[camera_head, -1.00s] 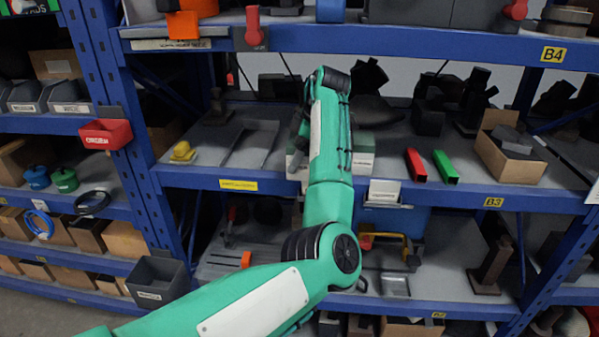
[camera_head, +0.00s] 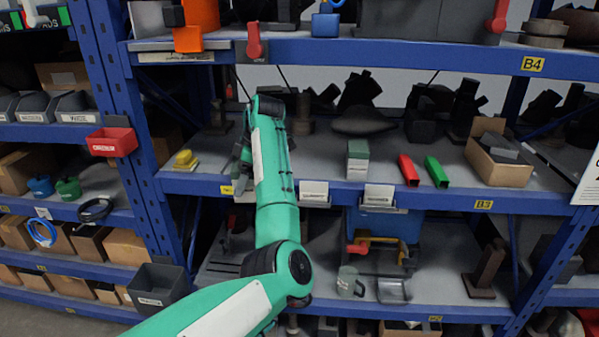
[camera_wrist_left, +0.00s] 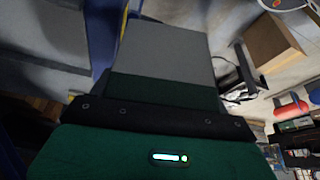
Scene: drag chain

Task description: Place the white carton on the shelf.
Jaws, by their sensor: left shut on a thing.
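My left gripper (camera_head: 241,165) is over the middle shelf board (camera_head: 215,147), at its left part. My own green arm hides much of it in the head view. In the left wrist view a pale grey-white box face with a dark green band, which I take for the white carton (camera_wrist_left: 165,50), stands right in front of the gripper body, and the left gripper is shut on it. The fingertips do not show clearly there. In the head view the carton is mostly hidden, and I cannot tell whether it touches the board. My right gripper is not in view.
On the same board stand a green-and-white box (camera_head: 357,160), a red piece (camera_head: 408,170), a green piece (camera_head: 436,171), an open cardboard box (camera_head: 499,165) and a yellow item (camera_head: 184,160). The upper shelf beam (camera_head: 350,55) runs above. Blue uprights (camera_head: 120,100) stand left.

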